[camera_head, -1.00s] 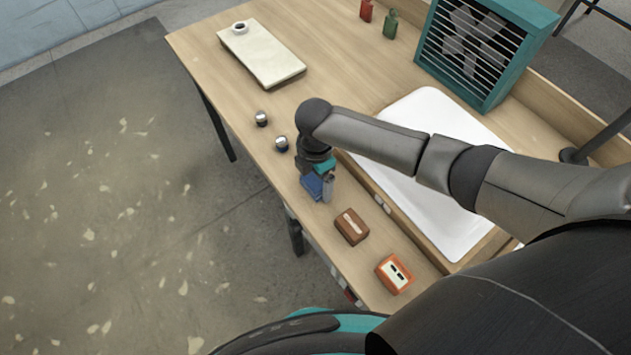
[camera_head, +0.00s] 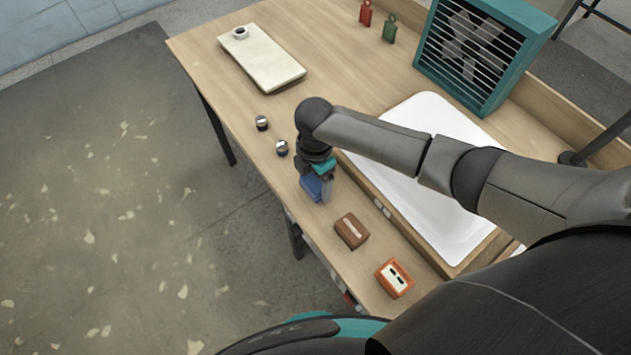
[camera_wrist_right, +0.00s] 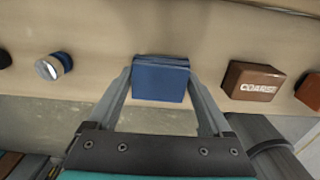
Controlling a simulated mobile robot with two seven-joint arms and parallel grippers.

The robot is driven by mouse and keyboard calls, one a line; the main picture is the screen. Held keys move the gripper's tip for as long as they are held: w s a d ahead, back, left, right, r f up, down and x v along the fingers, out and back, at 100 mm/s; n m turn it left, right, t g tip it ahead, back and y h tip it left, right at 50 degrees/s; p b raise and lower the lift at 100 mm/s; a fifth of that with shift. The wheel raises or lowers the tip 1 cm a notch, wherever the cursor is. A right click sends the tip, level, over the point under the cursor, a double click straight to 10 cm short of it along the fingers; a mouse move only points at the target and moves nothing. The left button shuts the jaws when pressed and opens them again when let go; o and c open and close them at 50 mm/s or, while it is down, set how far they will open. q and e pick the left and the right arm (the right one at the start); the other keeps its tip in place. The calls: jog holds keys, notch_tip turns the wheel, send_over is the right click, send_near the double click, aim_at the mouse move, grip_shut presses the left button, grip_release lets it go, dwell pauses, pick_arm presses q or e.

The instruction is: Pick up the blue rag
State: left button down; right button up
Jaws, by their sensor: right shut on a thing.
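The blue rag (camera_head: 312,188) is a small folded block near the table's front edge in the head view. In the right wrist view the blue rag (camera_wrist_right: 160,80) sits between the two fingers. My right gripper (camera_head: 322,184) reaches down over it from above, and it is shut on the rag. The same gripper (camera_wrist_right: 160,92) shows in the wrist view with a finger on each side of the rag. Whether the rag touches the table cannot be told. My left gripper is not in view.
A brown block (camera_head: 351,231) and an orange block (camera_head: 394,278) lie nearby on the table (camera_head: 330,90). Two small round knobs (camera_head: 262,123) (camera_head: 282,148) stand to the left. A white basin (camera_head: 450,225), a pale board (camera_head: 262,60) and a teal fan (camera_head: 483,55) are farther back.

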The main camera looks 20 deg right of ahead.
aim_at(316, 181)
notch_tip(316, 181, up, 19)
jog(key=p, duration=0.3)
jog(key=shift+f, duration=0.15)
jog(key=o, duration=0.8)
jog(key=c, duration=0.6)
jog(key=shift+c, duration=0.2)
